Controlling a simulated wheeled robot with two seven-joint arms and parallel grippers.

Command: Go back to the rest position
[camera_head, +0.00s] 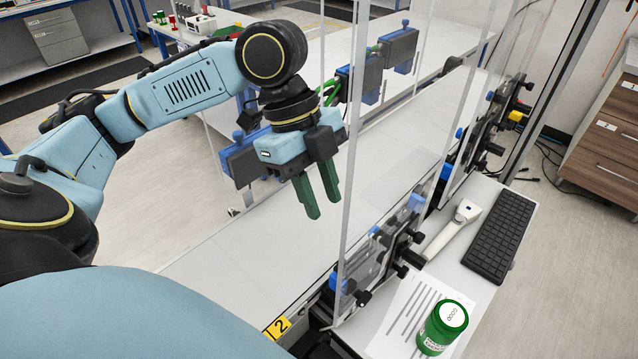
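My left gripper (317,192) hangs over the white conveyor belt (235,250), near the upright clear panel. Its two green fingers point down with a narrow gap between them, and nothing shows in that gap. My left arm reaches in from the left, bent at the elbow. My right gripper and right arm do not show in the head view.
A green bottle (437,335) with a white-topped lid stands on a printed sheet (398,312) at the lower right. A handheld scanner (452,232) and a black keyboard (499,235) lie beyond it. Clear panels with metal posts (357,140) stand beside the belt.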

